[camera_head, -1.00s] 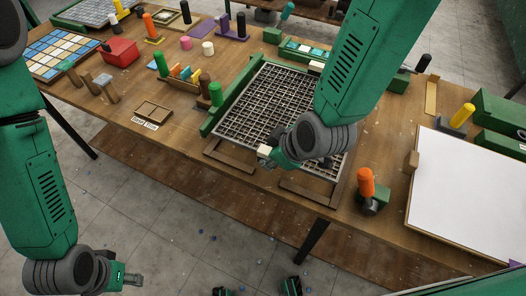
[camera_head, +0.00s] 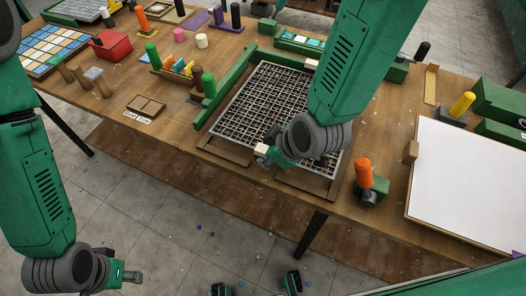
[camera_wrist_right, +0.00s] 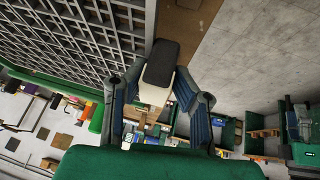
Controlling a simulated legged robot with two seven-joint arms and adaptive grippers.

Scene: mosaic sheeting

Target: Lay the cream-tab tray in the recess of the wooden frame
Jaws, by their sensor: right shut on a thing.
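The tray (camera_head: 262,105) is a grey metal grid. It lies over the wooden frame (camera_head: 226,151), whose front pieces show at the tray's near edge. I cannot tell whether the tray sits down in the recess; my right arm hides part of it. One cream tab (camera_head: 313,65) shows at the far edge. My right gripper (camera_head: 266,152) is at the near edge, shut on a cream tab with a dark top. In the right wrist view this tab (camera_wrist_right: 155,92) is between the fingers, with the grid (camera_wrist_right: 80,35) at upper left. My left gripper (camera_head: 132,277) hangs low left, away from the table.
A green rail (camera_head: 224,88) runs along the tray's left side. An orange-handled tool (camera_head: 364,173) and a white board (camera_head: 465,185) are to the right. A small wooden tray (camera_head: 146,105), a tool rack (camera_head: 172,76) and a red bin (camera_head: 110,44) are to the left.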

